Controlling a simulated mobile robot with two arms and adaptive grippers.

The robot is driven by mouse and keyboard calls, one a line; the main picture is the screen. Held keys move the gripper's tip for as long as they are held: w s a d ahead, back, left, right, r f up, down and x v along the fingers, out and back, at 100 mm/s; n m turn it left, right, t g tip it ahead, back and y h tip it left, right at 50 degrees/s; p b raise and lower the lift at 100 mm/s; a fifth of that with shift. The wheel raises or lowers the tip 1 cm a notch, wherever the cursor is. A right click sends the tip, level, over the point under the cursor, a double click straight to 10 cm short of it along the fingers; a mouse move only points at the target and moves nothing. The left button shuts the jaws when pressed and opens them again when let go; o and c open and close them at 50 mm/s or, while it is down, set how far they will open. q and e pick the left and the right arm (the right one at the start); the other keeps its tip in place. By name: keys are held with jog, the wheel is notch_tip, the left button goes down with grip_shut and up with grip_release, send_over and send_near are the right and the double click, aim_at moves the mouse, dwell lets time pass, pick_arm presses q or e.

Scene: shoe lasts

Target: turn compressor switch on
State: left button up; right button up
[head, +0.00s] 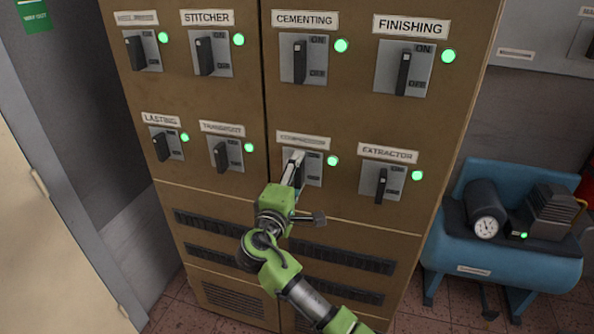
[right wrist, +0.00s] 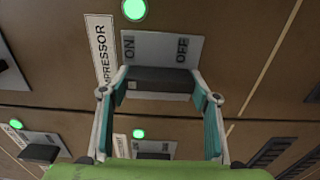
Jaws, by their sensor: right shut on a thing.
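The compressor switch (head: 312,170) is in the lower row of the brown cabinet, under its "COMPRESSOR" label. Its green lamp (head: 333,161) is lit. My right gripper (head: 297,158) reaches up to it and covers part of the plate and most of the lever. In the right wrist view the dark lever (right wrist: 158,74) lies between the two fingers of my right gripper (right wrist: 160,90), which are shut on it. The words ON and OFF show on the plate (right wrist: 160,47) beyond the lever. I cannot tell the lever's exact setting. My left gripper is not in view.
Other switches, such as the extractor switch (head: 382,180) and the transport switch (head: 222,154), flank it, with lit green lamps. The blue compressor (head: 475,255) stands on the floor at right, with a gauge and a small lit green lamp (head: 523,235).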

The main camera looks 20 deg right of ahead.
dwell(0.4)
jog(key=o, duration=1.1)
jog(key=shift+o, duration=0.2)
jog(key=v, duration=1.2)
jog(key=shift+w, duration=0.1)
